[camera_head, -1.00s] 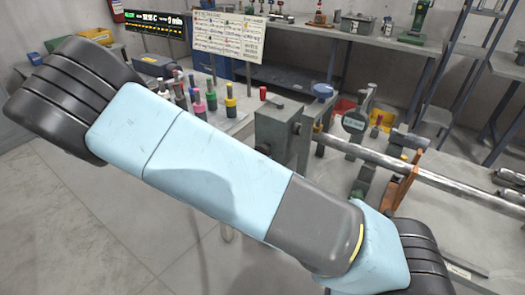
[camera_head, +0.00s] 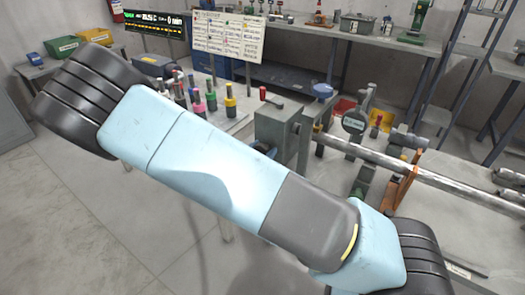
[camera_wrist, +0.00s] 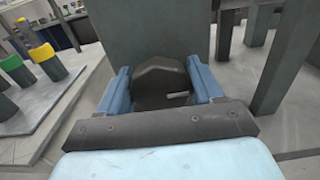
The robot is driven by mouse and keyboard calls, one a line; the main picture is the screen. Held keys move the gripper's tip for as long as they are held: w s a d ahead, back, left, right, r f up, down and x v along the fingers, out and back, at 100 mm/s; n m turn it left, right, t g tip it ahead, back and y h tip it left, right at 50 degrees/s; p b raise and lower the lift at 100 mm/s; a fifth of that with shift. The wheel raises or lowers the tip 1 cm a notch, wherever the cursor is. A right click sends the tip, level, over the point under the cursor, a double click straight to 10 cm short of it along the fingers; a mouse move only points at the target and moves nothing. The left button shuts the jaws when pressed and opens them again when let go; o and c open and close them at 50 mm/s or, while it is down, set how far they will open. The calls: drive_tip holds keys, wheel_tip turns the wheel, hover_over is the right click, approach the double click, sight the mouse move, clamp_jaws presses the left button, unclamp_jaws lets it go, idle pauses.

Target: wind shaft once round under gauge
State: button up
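The shaft (camera_head: 430,177) is a long bare metal bar running from a grey-green block (camera_head: 285,135) toward the lower right in the head view. The gauge (camera_head: 354,122) has a round dark dial and stands by the shaft, close to the block. In the wrist view my gripper (camera_wrist: 160,80) has its two blue fingers either side of a dark, blunt-edged shaft end or knob (camera_wrist: 158,86) in front of a grey-green face (camera_wrist: 150,30). I cannot tell whether both fingers touch it.
A tray of coloured-top pegs (camera_head: 205,98) stands left of the block; it also shows at the left in the wrist view (camera_wrist: 45,95). An orange bracket (camera_head: 402,185) stands by the shaft. A bench leg (camera_wrist: 285,60) is close on the gripper's right. Floor is clear at lower left.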

drive_tip(key=c, duration=0.5)
drive_tip(key=shift+m, duration=0.4)
drive_tip(key=m, duration=0.5)
drive_tip(key=shift+s+d+m, duration=0.1)
drive_tip(key=shift+m, duration=0.2)
drive_tip(key=m, duration=0.5)
drive_tip(key=shift+s+d+f+m, duration=0.1)
drive_tip(key=shift+f+m, duration=0.1)
drive_tip(key=shift+m, duration=0.1)
drive_tip(key=o, duration=1)
